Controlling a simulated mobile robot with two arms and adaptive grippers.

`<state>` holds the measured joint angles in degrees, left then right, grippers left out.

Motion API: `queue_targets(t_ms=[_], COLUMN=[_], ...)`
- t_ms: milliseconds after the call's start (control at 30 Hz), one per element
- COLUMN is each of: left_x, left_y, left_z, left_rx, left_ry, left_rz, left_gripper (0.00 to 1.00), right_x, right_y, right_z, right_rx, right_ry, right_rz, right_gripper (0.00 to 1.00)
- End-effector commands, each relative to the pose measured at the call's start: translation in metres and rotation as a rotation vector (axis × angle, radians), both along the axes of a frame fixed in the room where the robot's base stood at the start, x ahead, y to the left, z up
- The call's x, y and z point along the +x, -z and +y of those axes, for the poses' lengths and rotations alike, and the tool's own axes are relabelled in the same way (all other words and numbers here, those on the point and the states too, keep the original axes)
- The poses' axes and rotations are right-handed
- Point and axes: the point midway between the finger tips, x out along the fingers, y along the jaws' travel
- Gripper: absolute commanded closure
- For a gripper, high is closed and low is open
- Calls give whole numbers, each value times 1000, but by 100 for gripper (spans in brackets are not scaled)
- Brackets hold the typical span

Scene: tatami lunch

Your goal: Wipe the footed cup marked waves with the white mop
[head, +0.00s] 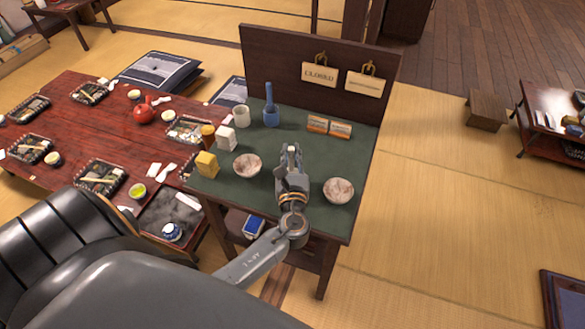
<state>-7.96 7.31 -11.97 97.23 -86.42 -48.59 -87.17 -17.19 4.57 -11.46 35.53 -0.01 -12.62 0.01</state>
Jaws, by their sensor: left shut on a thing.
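My left gripper (291,151) is above the green-topped stand (262,188), between two speckled bowls. Its fingers are closed; what they hold is hidden and cannot be named from this view. A pale cup (240,115) stands near the stand's back left edge, beside a blue upright item with a handle (270,113). No wave mark or foot can be made out on the cup. A blue-and-white vessel (172,231) sits lower down on a dark surface at the left; its pattern is too small to read. I cannot identify a white mop. My right gripper is not in view.
Speckled bowls (247,165) (339,190) flank the gripper. A yellow block (207,163), a white block (225,138) and small boxes (328,126) share the stand. An upright board (300,95) with hanging signs closes its back.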

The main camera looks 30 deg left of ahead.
Motion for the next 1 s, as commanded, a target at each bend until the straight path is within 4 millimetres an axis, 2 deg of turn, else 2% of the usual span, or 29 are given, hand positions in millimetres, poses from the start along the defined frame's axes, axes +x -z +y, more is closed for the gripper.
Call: queue_targets(t_ms=[33, 100, 333, 600, 1000], left_x=[-1, 0, 2, 5, 6], left_y=[-3, -2, 3, 7, 7], left_z=[2, 1, -1, -3, -5], left_rx=[9, 7, 8, 5, 5], left_ry=[63, 150, 416, 665, 877], left_rz=[7, 6, 5, 2, 3], left_gripper=[100, 100, 100, 100, 100], right_x=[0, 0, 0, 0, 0], right_y=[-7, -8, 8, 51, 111], right_z=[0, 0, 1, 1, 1], right_rx=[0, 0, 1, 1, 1], right_ry=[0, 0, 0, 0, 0], right_rz=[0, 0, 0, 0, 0], right_gripper=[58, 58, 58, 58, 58])
